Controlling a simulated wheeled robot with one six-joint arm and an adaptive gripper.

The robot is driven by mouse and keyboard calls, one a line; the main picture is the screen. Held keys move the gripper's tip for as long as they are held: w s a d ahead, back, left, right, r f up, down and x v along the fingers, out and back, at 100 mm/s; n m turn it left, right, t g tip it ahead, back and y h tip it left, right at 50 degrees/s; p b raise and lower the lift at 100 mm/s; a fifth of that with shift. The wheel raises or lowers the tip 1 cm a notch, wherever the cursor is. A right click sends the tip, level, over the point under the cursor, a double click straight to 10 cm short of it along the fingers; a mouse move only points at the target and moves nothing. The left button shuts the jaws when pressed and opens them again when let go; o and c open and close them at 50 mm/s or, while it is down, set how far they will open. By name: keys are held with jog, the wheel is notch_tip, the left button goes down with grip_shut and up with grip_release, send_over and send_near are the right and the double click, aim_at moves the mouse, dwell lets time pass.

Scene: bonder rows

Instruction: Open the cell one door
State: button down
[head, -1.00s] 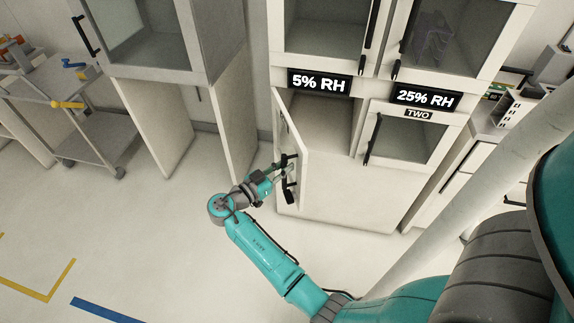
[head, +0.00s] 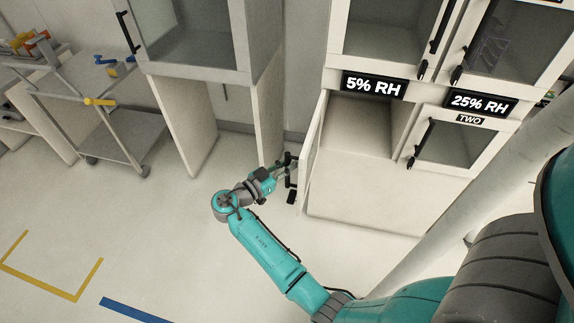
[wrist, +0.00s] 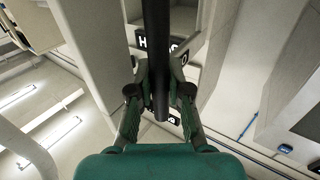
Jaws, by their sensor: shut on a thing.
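The cell door (head: 312,150), at the lower left of the cabinet under the "5% RH" display, stands swung out. It shows nearly edge-on in the head view, with the open compartment (head: 358,126) to its right. Its dark handle (head: 292,178) is on the outer side. My gripper (head: 279,172) is at this handle, left of the door. In the wrist view the black bar handle (wrist: 157,60) runs between the two fingers of my gripper (wrist: 160,90), which are closed on it. The door's own number label is not seen.
The closed door labelled TWO (head: 455,145) is to the right, under the "25% RH" display (head: 481,103). A grey cabinet on panel legs (head: 190,125) stands left of the open door. A cart (head: 115,135) is farther left. The floor (head: 170,240) left of my arm is clear.

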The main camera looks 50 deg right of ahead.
dwell(0.3)
jog(key=c, duration=1.1)
grip_release()
jog(key=v, duration=1.2)
